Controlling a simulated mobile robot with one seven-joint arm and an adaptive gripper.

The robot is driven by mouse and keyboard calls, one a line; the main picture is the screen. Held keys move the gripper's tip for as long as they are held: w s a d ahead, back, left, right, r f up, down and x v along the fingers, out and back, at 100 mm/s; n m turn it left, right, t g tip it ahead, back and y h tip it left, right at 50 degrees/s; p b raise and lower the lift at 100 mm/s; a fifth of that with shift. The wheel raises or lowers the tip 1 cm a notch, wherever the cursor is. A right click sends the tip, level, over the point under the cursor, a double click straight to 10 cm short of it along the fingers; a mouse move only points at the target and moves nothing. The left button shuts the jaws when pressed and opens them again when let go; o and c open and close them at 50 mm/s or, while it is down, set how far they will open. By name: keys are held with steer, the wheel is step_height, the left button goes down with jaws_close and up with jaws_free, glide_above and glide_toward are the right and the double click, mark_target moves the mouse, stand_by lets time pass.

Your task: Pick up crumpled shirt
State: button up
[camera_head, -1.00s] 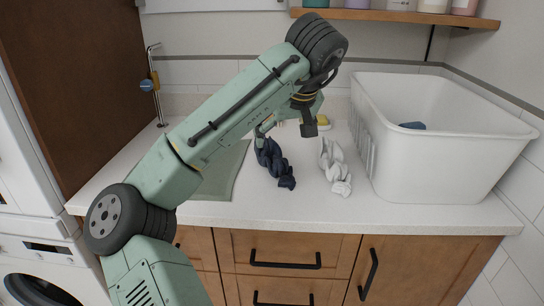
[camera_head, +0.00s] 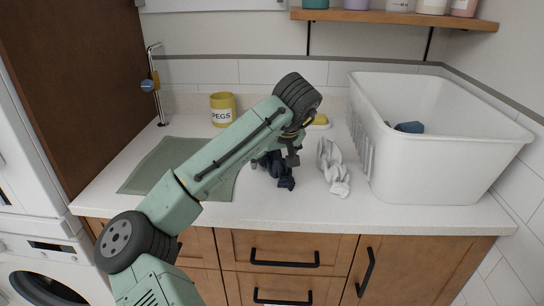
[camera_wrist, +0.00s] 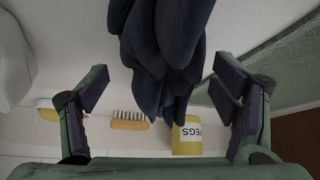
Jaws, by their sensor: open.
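A crumpled dark navy cloth (camera_head: 284,180) lies on the white counter, partly hidden behind my gripper in the head view. A crumpled pale grey-white cloth (camera_head: 333,168) lies just right of it. I cannot tell for certain which is the shirt. My gripper (camera_head: 273,163) is low over the navy cloth. In the wrist view the navy cloth (camera_wrist: 165,45) shows between the two spread fingers of my gripper (camera_wrist: 160,90), with a gap on either side. The gripper is open and holds nothing.
A white basket (camera_head: 430,165) with a dark blue item (camera_head: 409,127) inside stands at right. A yellow pegs tub (camera_head: 222,109), a green mat (camera_head: 155,170) and a tap (camera_head: 156,85) are at left. An orange-handled brush (camera_wrist: 129,125) lies behind the cloth. A shelf (camera_head: 400,18) hangs above.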

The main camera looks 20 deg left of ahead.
steer(key=shift+c, duration=0.5)
steer(key=c, duration=1.4)
